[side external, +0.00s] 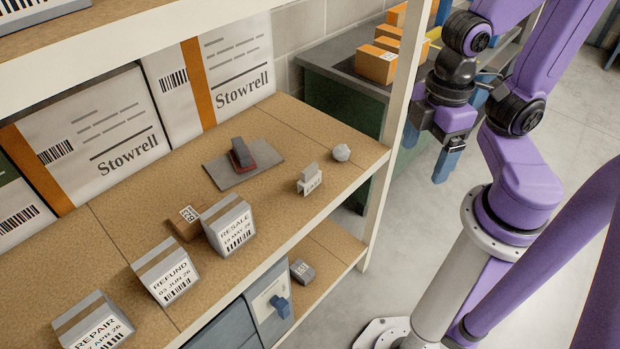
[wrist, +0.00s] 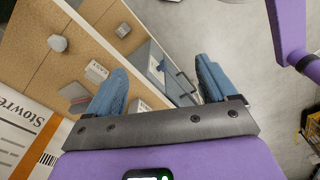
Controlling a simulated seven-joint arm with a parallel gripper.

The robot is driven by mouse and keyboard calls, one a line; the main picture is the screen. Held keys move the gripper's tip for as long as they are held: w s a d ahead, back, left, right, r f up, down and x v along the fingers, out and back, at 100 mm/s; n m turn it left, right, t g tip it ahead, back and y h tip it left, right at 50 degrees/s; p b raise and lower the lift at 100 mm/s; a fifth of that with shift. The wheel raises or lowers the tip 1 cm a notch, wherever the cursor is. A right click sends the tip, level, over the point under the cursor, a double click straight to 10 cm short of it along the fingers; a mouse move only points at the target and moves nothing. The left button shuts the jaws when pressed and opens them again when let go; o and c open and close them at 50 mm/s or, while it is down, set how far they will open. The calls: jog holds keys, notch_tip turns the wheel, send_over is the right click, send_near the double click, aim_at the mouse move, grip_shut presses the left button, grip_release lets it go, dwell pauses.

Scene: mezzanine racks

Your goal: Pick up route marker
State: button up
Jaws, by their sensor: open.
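No object is plainly readable as the route marker. A small grey block with a white lettered front (side external: 310,182) stands upright near the shelf's front edge; it also shows in the wrist view (wrist: 97,72). A grey faceted lump (side external: 341,152) sits to its right, and in the wrist view (wrist: 57,43). A dark grey block with a red base (side external: 241,155) rests on a flat grey mat (side external: 265,166). My gripper (side external: 430,153) is open and empty, right of the shelf post and apart from these objects. Its two blue fingers show spread in the wrist view (wrist: 162,68).
The RESALE (side external: 229,226), REFUND (side external: 165,272) and REPAIR (side external: 95,325) boxes line the shelf front. A brown box (side external: 184,223) lies behind RESALE. Stowrell cartons (side external: 238,65) line the back. The white shelf post (side external: 392,125) stands between the shelf and my gripper.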

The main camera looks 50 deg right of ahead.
jog(key=w+a+f+m+y, duration=0.2)
jog(key=w+a+f+m, duration=0.2)
jog(key=a+f, duration=0.35)
jog(key=m+t+h, duration=0.2)
jog(key=m+t, duration=0.6)
jog(key=t, duration=0.4)
send_near(312, 169)
jog(key=w+f, duration=0.1)
jog(key=w+a+f, duration=0.1)
jog(key=f, duration=0.1)
jog(key=shift+w, duration=0.1)
jog(key=shift+w+d+r+t, duration=0.3)
jog(key=shift+d+t, duration=0.2)
jog(key=shift+t, duration=0.2)
jog(key=shift+x, duration=3.6)
jog(key=shift+a, duration=0.1)
jog(key=c, duration=1)
